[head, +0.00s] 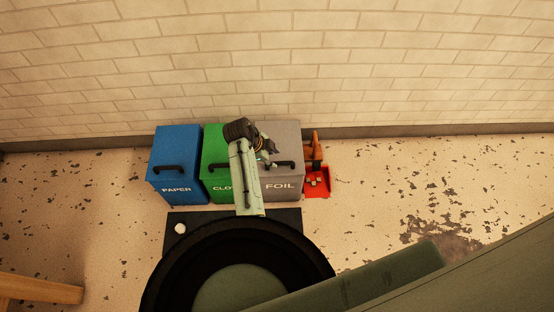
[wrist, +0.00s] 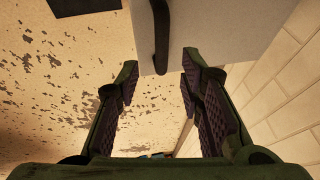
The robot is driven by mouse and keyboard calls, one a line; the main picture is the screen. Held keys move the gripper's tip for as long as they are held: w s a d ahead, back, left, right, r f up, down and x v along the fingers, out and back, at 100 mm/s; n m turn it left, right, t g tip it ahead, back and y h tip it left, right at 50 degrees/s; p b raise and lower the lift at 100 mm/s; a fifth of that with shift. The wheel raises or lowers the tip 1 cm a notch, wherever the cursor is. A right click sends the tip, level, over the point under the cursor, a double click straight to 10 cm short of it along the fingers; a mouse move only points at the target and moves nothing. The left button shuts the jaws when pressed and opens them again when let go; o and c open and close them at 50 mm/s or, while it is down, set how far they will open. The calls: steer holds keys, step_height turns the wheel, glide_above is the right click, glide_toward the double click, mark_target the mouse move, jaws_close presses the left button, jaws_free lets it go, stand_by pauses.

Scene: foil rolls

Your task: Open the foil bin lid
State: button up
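The grey foil bin (head: 284,133) stands against the wall, right of the green bin, with the word FOIL on its front. Its lid looks closed. A black handle (head: 286,163) sits on its front upper part. My gripper (head: 266,151) is over the left part of the foil bin, close to the handle. In the wrist view my gripper (wrist: 159,65) is open and empty, its fingers spread. The black handle (wrist: 160,30) there lies ahead, and its near end reaches toward the gap between the fingertips. I cannot tell whether they touch. The grey bin surface (wrist: 215,25) is behind it.
A blue paper bin (head: 178,142) and a green bin (head: 215,160) stand to the left, the green one partly hidden by my arm. A red dustpan-like object (head: 317,184) lies against the foil bin's right side. Floor farther right is clear.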

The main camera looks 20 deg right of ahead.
mark_target(279, 162)
steer(key=x, duration=0.6)
steer(key=shift+w+f, duration=0.1)
steer(key=shift+c, duration=0.2)
jaws_close()
stand_by(0.5)
